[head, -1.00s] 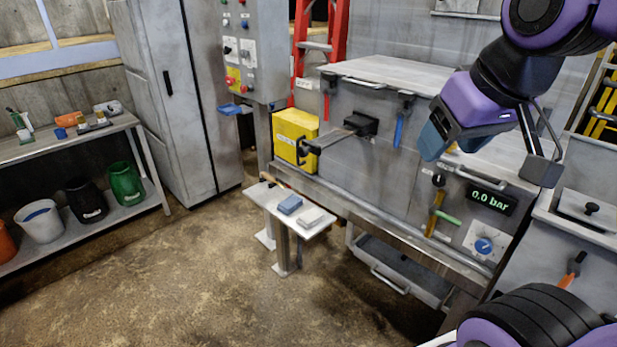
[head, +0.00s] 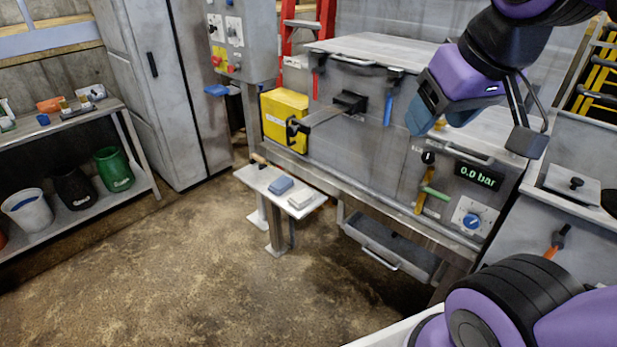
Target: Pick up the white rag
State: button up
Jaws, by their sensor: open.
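The white rag (head: 301,199) is a small folded off-white cloth. It lies flat near the right front end of a small light side table (head: 262,195). A folded blue cloth (head: 280,186) lies just left of it. My gripper (head: 472,124) is at the upper right in the head view, over the grey machine, well to the right of the rag and above it. It looks open and empty, and it is apart from the rag. My arm does not cover the rag.
The grey compactor (head: 390,140) with a 0.0 bar display (head: 477,176) stands right behind the side table. A wooden-handled tool (head: 260,161) lies at the table's far left. A shelf (head: 150,190) with buckets is at left. Brown floor in front is clear.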

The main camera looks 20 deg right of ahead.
aim_at(302, 199)
jog(key=i+j, duration=0.35)
jog(key=i+j+u, duration=0.1)
jog(key=i+j, duration=0.25)
jog(key=i, duration=0.2)
jog(key=i+j, duration=0.35)
jog(key=i, duration=0.15)
